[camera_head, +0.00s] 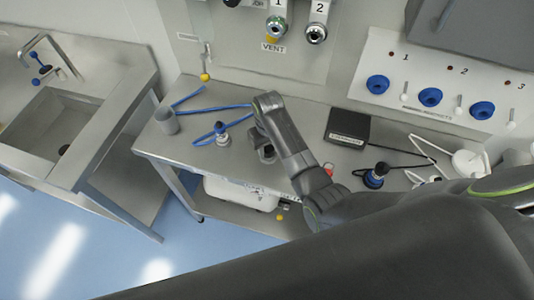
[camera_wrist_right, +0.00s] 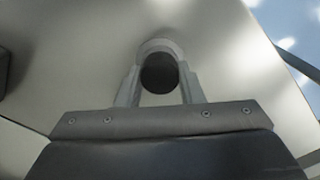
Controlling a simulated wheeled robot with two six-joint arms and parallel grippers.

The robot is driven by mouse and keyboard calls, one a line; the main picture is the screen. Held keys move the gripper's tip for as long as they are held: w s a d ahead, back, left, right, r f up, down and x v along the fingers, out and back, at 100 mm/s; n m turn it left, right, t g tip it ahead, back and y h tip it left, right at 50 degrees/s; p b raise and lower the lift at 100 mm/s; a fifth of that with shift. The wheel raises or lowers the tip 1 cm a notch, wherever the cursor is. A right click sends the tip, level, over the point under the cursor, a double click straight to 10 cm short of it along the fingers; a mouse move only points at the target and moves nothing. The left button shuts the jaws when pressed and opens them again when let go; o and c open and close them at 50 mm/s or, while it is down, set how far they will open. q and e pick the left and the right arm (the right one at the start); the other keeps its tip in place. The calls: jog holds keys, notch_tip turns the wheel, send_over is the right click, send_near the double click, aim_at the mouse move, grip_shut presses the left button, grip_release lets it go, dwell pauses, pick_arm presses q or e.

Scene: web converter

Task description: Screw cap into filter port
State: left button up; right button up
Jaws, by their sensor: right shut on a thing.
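My right gripper (camera_wrist_right: 158,88) is shut on a grey round piece with a dark round face (camera_wrist_right: 158,73), held between its two fingers. I cannot tell for sure whether this piece is the cap. In the head view my right arm reaches over the steel table, and the gripper end (camera_head: 265,153) is low near the table's front; its fingertips are mostly hidden. A blue-and-white fitting (camera_head: 221,133) stands upright left of it, beside blue tubing. Another dark fitting with blue (camera_head: 375,175) stands to the right. I cannot tell which one has the filter port. My left gripper is not seen.
A grey cup (camera_head: 167,121) stands at the table's left end. A black box (camera_head: 347,128) lies right of my arm. A small red item (camera_head: 328,169) is near the front edge. White coiled parts (camera_head: 467,163) and black tubing lie at the right. A sink (camera_head: 50,125) is far left.

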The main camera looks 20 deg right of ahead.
jog(key=shift+r, duration=3.65)
jog(key=shift+f, duration=0.1)
